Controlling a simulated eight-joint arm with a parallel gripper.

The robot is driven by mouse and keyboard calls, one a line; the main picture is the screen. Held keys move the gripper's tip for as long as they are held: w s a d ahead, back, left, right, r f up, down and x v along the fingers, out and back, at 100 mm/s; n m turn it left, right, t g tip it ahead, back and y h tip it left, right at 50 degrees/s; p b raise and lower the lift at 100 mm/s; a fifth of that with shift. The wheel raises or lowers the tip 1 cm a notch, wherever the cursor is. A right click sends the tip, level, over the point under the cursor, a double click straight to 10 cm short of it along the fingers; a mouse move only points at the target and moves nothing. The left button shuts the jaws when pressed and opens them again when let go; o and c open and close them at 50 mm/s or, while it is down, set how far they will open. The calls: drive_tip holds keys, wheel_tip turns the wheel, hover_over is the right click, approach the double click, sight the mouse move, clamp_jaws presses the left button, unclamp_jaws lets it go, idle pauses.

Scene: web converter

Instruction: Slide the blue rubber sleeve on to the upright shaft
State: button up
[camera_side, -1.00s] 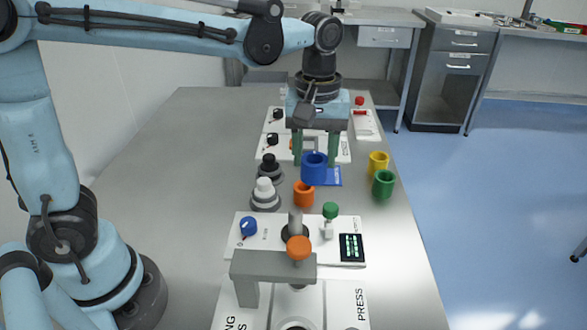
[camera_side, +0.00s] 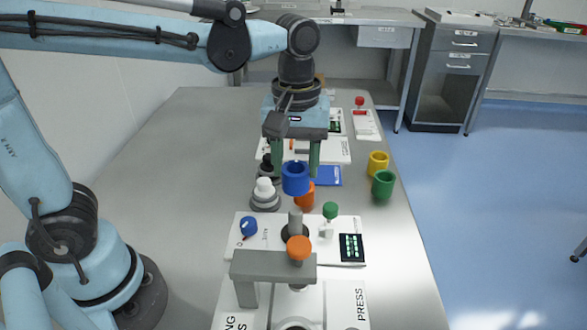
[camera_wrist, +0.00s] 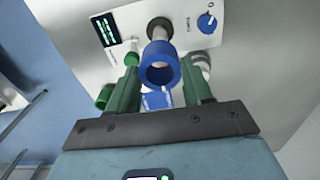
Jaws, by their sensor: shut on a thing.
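The blue sleeve (camera_side: 295,180) is an open-ended ring held upright between the two green fingers of my gripper (camera_side: 295,172). In the wrist view the blue sleeve (camera_wrist: 160,72) shows its open bore, with my gripper's fingers (camera_wrist: 160,80) on either side. The upright shaft (camera_side: 295,222) is a short grey post on a dark round base on a white panel. The sleeve is in the air, apart from the shaft and above and behind its top. In the wrist view the shaft (camera_wrist: 159,30) shows just beyond the sleeve.
An orange sleeve (camera_side: 306,194), a yellow one (camera_side: 378,162) and a green one (camera_side: 383,184) stand behind the panel. A blue knob (camera_side: 249,226), green knob (camera_side: 330,210) and grey bracket with orange knob (camera_side: 299,247) surround the shaft. Table is clear at left.

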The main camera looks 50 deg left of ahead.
hover_over(295, 211)
drive_tip(key=shift+f, duration=2.25)
drive_tip(key=shift+f, duration=1.4)
drive_tip(key=shift+f, duration=2.15)
drive_tip(key=o, duration=1)
drive_tip(key=shift+o, duration=0.2)
wheel_tip(295, 211, up, 12)
